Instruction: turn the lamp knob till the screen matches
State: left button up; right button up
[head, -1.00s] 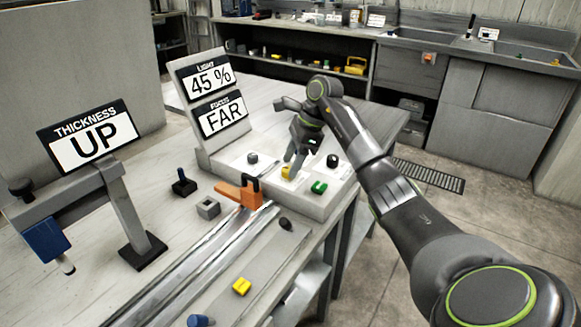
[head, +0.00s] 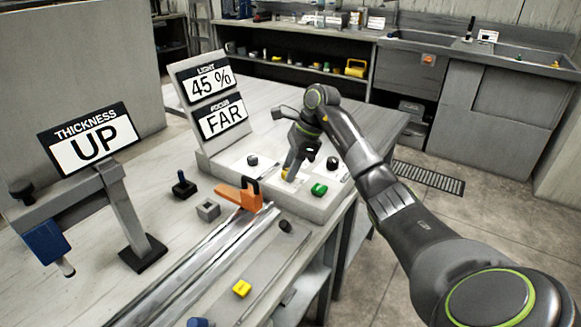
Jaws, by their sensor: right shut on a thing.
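The screen panel stands upright at the back of the control box, with a light screen (head: 210,83) reading 45 % and a focus screen (head: 222,119) reading FAR. Below it, the sloped control box (head: 235,182) carries a black knob (head: 252,161) at left, another black knob (head: 332,163) at right, a green knob (head: 319,190) and a yellow knob (head: 285,173). My right gripper (head: 291,174) points down and is shut on the yellow knob, which its fingers mostly hide. No label naming the lamp knob is readable. My left gripper is out of view.
A thickness sign (head: 92,143) reading UP stands at left above a blue-handled clamp (head: 46,241). An orange clamp (head: 238,195) sits on a metal rail (head: 190,262) in front of the box. A yellow block (head: 242,288) lies nearer.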

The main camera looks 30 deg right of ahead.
jog(key=shift+m, duration=0.3)
jog(key=m+t, duration=0.1)
jog(key=m, duration=0.1)
jog(key=m+t+h, duration=0.1)
jog(key=m, duration=0.2)
jog(key=shift+s+a+m, duration=0.1)
jog(key=shift+m, duration=0.2)
jog(key=m+h, duration=0.1)
jog(key=m, duration=0.2)
jog(key=m+h, duration=0.1)
jog(key=m, duration=0.1)
jog(key=shift+a+m+t+h, duration=0.15)
jog(key=shift+m+t+h, duration=0.15)
jog(key=shift+m+t, duration=0.1)
jog(key=o, duration=1)
jog(key=shift+s, duration=0.1)
jog(key=shift+c, duration=0.2)
jog(key=shift+r, duration=0.1)
